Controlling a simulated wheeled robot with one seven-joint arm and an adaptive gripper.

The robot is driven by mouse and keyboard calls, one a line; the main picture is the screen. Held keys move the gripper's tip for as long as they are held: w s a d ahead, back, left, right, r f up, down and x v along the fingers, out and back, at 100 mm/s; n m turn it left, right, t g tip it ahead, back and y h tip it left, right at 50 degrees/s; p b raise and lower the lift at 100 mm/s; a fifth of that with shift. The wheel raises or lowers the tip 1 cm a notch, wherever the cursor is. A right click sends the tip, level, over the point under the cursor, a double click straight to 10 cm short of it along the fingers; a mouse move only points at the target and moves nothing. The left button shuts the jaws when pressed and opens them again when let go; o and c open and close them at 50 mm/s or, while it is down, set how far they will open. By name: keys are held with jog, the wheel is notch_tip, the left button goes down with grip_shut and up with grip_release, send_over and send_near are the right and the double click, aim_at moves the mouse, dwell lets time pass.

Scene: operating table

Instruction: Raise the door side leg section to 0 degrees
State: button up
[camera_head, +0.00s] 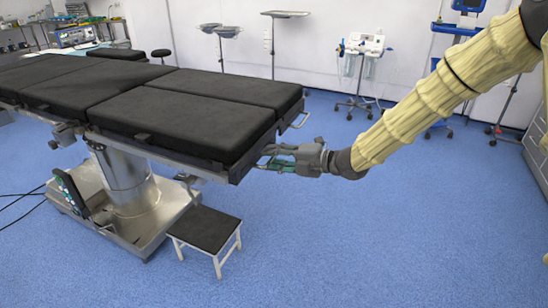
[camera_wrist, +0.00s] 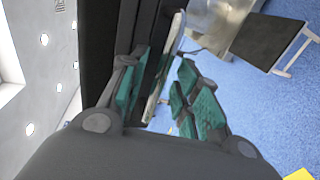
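The operating table's leg end has two black padded leg sections side by side, a near one (camera_head: 185,118) and a far one (camera_head: 235,88). Both look about level; I cannot tell the exact angle or which is door side. My gripper (camera_head: 272,158) is at the end of the near section, by its end handle, which it partly hides. In the wrist view my gripper (camera_wrist: 165,95) has its green-padded fingers apart, on either side of a pale metal bar (camera_wrist: 165,75). Gaps show beside the bar, so it does not look clamped. The dark section edge (camera_wrist: 98,60) is close beside the left finger.
A black-topped step stool (camera_head: 207,229) stands below the near section, left of my gripper. The table's metal base (camera_head: 135,215) is further left. The blue floor (camera_head: 350,240) is clear in front and right. Wheeled equipment (camera_head: 362,60) stands by the back wall.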

jog(key=v, duration=1.2)
jog(key=shift+a, duration=0.15)
jog(key=s+d+f+m+h, duration=0.1)
jog(key=s+f+m+h, duration=0.35)
jog(key=f, duration=0.65)
jog(key=s+d+f+m+h, duration=0.1)
jog(key=s+f+m, duration=0.4)
jog(key=f+m, duration=0.4)
jog(key=s+d+f+m+h, duration=0.15)
jog(key=s+f+m, duration=0.35)
jog(key=f, duration=0.7)
jog(key=s+d+f+m+g+h, duration=0.25)
jog(key=s+f+m, duration=0.2)
jog(key=s, duration=0.45)
jog(key=s+d+f+m+g+h, duration=0.25)
jog(key=s+f+m, duration=0.2)
jog(key=s, duration=0.45)
jog(key=s+d+f+m+g+h, duration=0.25)
jog(key=s+f+m, duration=0.2)
jog(key=s, duration=0.45)
notch_tip(320, 180, up, 17)
jog(key=p, duration=1.7)
jog(key=shift+d+n+t, duration=0.25)
jog(key=shift+n+t, duration=0.05)
jog(key=shift+t, duration=0.15)
jog(key=shift+f, duration=0.1)
